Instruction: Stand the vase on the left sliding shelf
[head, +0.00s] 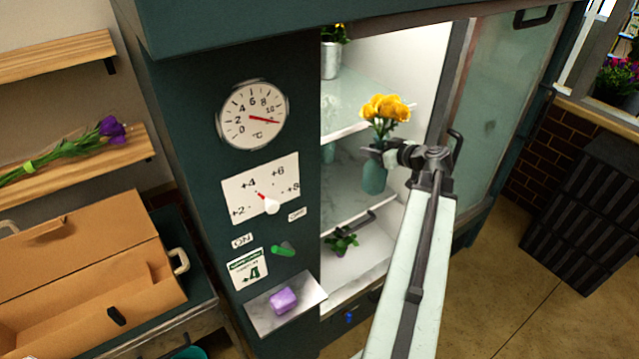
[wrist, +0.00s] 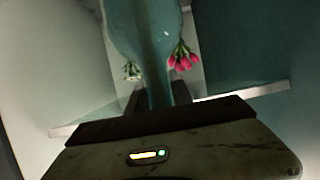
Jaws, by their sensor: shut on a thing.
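A teal vase (head: 374,180) with yellow flowers (head: 386,108) is held upright in the open doorway of the green cabinet. My gripper (head: 376,153) is shut on its neck. In the wrist view the vase (wrist: 148,35) fills the top middle, between my gripper's dark fingers (wrist: 155,97). Inside the cabinet, an upper shelf (head: 345,122) is behind the flowers. A lower shelf (head: 343,209) with a dark handle (head: 355,223) is below the vase's level. I cannot tell which is the left sliding shelf, or whether the vase touches any shelf.
A metal pot (head: 331,60) with yellow flowers stands on the upper shelf. A small green plant (head: 342,240) is low in the cabinet. The glass door (head: 500,95) stands open at right. Pink flowers (wrist: 182,57) and white flowers (wrist: 132,72) show beyond the vase.

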